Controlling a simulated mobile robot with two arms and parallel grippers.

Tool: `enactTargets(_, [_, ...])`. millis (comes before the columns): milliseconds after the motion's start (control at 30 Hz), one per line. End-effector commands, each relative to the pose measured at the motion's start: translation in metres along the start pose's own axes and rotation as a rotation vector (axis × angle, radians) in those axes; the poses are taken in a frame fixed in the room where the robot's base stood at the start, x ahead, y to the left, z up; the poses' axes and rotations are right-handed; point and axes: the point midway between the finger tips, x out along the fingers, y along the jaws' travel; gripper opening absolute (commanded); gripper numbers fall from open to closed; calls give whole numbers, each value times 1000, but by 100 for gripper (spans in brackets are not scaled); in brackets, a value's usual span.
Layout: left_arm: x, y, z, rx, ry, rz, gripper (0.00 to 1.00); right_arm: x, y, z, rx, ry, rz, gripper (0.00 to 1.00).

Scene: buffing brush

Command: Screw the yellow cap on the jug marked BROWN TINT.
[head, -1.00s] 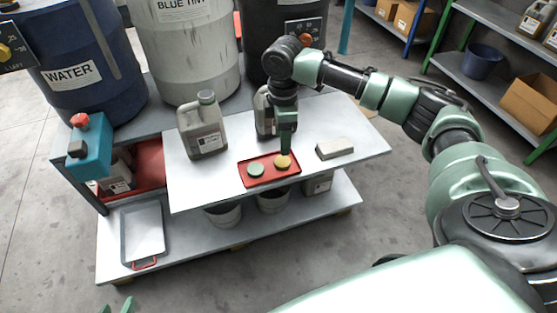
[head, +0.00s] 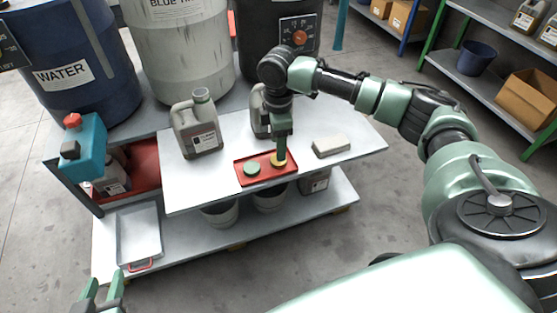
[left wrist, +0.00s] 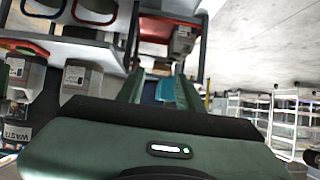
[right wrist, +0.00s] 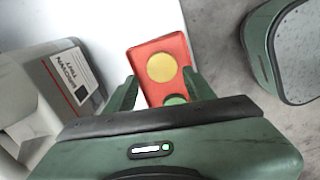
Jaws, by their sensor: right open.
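The yellow cap (head: 278,161) lies at the right end of a small red tray (head: 240,178), beside a green cap (head: 251,169). My right gripper (head: 281,157) points down at the yellow cap. In the right wrist view the yellow cap (right wrist: 161,67) shows between and beyond the open fingers (right wrist: 160,88); no grip is visible. A grey jug with a BROWN TINT label (right wrist: 70,78) stands at the left there. In the head view one grey jug (head: 259,118) is partly hidden behind my right gripper; another (head: 197,130) stands left. My left gripper (head: 103,290) is open and empty, low at left.
A pale block (head: 330,146) lies right of the tray. Large drums, including a WATER drum (head: 70,75), line the back. Buckets and a metal tray (head: 139,235) are on the lower shelf.

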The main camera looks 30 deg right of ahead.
Motion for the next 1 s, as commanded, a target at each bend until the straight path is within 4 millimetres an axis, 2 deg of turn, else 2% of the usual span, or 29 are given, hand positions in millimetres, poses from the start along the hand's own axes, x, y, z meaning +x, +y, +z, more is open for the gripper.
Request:
enactTargets(233, [4, 7, -49, 0, 250, 15, 36, 23, -2, 1, 0, -2, -1, 54])
enactTargets(500, [-9, 14, -98, -3, 506, 31, 36, 44, -3, 2, 0, -2, -1, 54])
enactTargets(700, [-15, 15, -111, -4, 573, 34, 36, 49, -3, 1, 0, 0, 0, 54])
enactTargets(1000, [-15, 15, -111, -4, 573, 34, 36, 49, -3, 1, 0, -1, 0, 54])
